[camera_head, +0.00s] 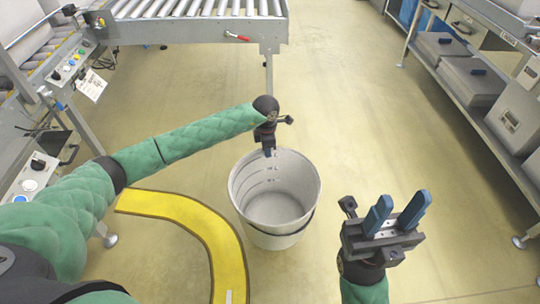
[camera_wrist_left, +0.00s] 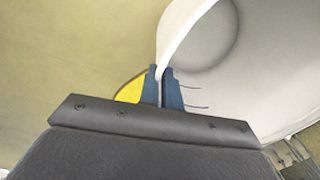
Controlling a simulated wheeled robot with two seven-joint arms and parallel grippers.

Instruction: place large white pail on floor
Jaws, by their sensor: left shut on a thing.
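The large white pail (camera_head: 275,235) is upright and empty in the middle of the head view. Whether its base touches the floor (camera_head: 370,130) cannot be told for sure. My left gripper (camera_head: 269,150) is shut on the pail's far rim. In the left wrist view the blue fingers (camera_wrist_left: 163,88) pinch the white rim of the pail (camera_wrist_left: 225,85). My right gripper (camera_head: 397,212) is open and empty, to the right of the pail and apart from it.
A curved yellow floor marking (camera_head: 200,220) runs left of the pail. A roller conveyor (camera_head: 190,28) stands at the back left. A shelf with grey bins (camera_head: 470,80) lines the right. Floor between them is clear.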

